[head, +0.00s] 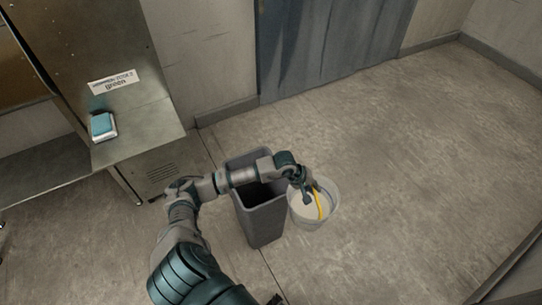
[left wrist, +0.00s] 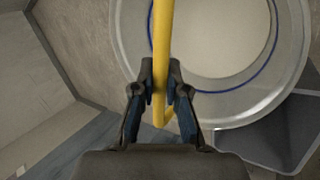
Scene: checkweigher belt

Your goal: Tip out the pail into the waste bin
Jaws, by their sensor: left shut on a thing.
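The pail (head: 325,214) is pale and round with a yellow handle (head: 319,203). In the head view it is just right of the dark grey waste bin (head: 262,225), close to its rim. My left gripper (head: 306,196) is at the pail's top, shut on the yellow handle. In the left wrist view the fingers (left wrist: 160,100) close around the yellow bar, with the pail's clear rim and blue ring (left wrist: 245,108) beyond. The pail looks upright; whether it hangs or rests on the floor I cannot tell. My arm hides part of the bin's opening. My right gripper is not in view.
A metal bench (head: 150,135) with a blue-topped block (head: 103,126) and a labelled panel stands at the left. A blue-grey door (head: 330,45) is at the back. The floor (head: 430,150) to the right is clear.

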